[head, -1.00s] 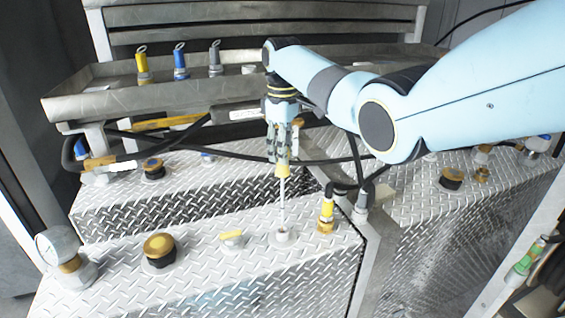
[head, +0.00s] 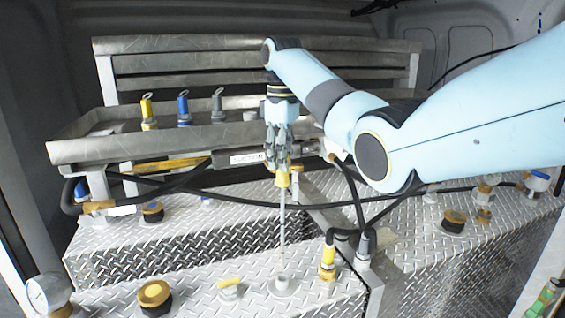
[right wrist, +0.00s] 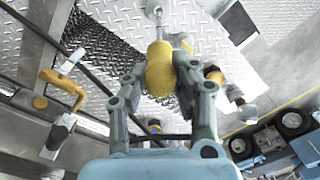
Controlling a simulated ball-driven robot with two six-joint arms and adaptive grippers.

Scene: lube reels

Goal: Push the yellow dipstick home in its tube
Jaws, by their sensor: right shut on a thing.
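The dipstick's yellow handle (head: 283,179) is held in my right gripper (head: 279,163), which points down. Its thin pale rod (head: 282,225) hangs nearly upright, with a yellowish lower part. The tube (head: 284,284) is a short grey collar on the near diamond-plate top. The rod's lower end is at or just above the tube's mouth; I cannot tell whether it is inside. In the right wrist view the fingers flank the yellow handle (right wrist: 160,70), and the tube (right wrist: 157,9) shows beyond it. My left gripper is not in view.
A gauge (head: 48,293) is at left. Black hoses (head: 240,198) cross behind. A metal tray (head: 75,150) holds several coloured fittings.

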